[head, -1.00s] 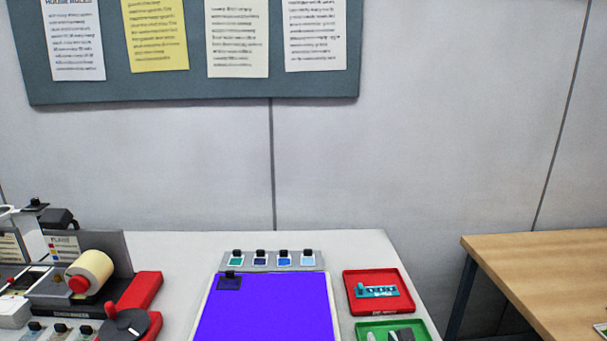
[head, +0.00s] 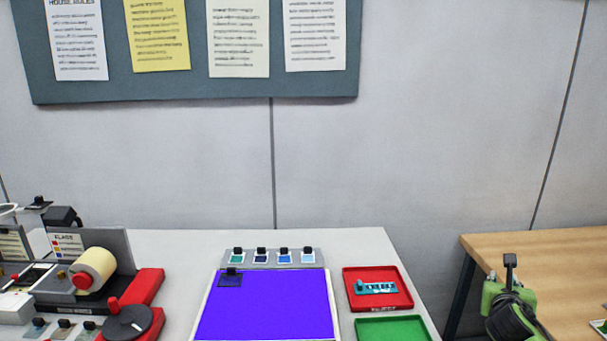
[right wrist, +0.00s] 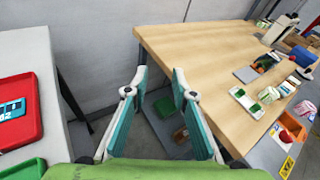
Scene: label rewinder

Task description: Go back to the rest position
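My right gripper (right wrist: 160,85) is open in the right wrist view. Its two teal-padded fingers stand apart with nothing between them, over the gap between the white bench and the wooden table. In the head view the green and black wrist end of my right arm (head: 512,312) shows at the lower right, in front of the wooden table; its fingers cannot be made out there. My left gripper is in neither current view.
The white bench (head: 180,245) carries a label rewinder (head: 95,270), a purple-blue mat (head: 265,308), a red tray (head: 350,290) with a teal piece, and a green tray (head: 385,332). The wooden table (head: 560,260) stands to the right; its far end holds several items.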

